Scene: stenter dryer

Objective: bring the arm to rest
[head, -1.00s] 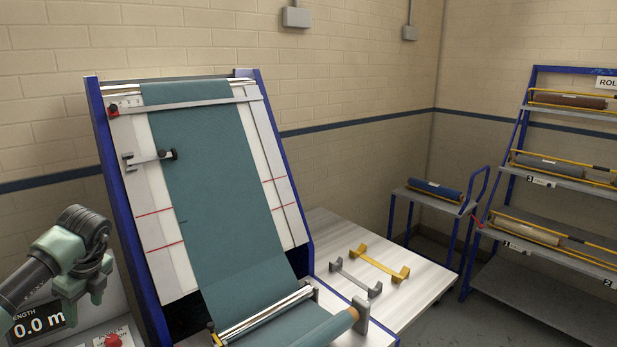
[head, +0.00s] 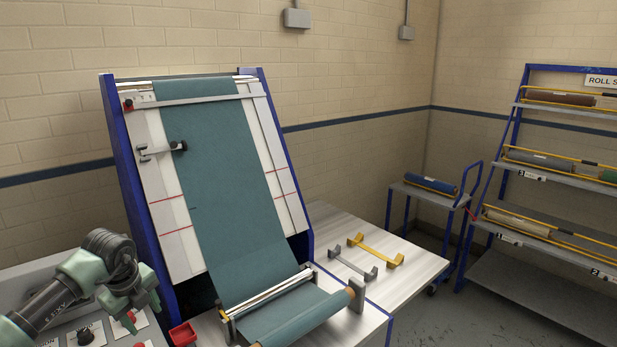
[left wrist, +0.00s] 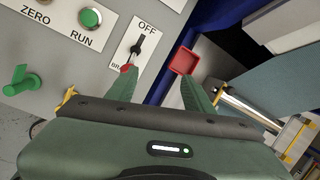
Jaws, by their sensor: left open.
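My left gripper (head: 138,308) shows at the lower left of the head view, above the control panel beside the machine. In the left wrist view its two green fingers (left wrist: 168,88) are spread apart with nothing between them. The OFF/BRAKE switch (left wrist: 136,48) on the panel lies just beyond the left finger; I cannot tell whether they touch. My right gripper is not in view.
The inclined machine carries teal fabric (head: 230,190) down to a front roll. A white table (head: 410,258) holds a grey and a yellow bracket. A cart (head: 425,196) with a blue roll and a roll rack (head: 535,177) stand at the right. Floor between looks clear.

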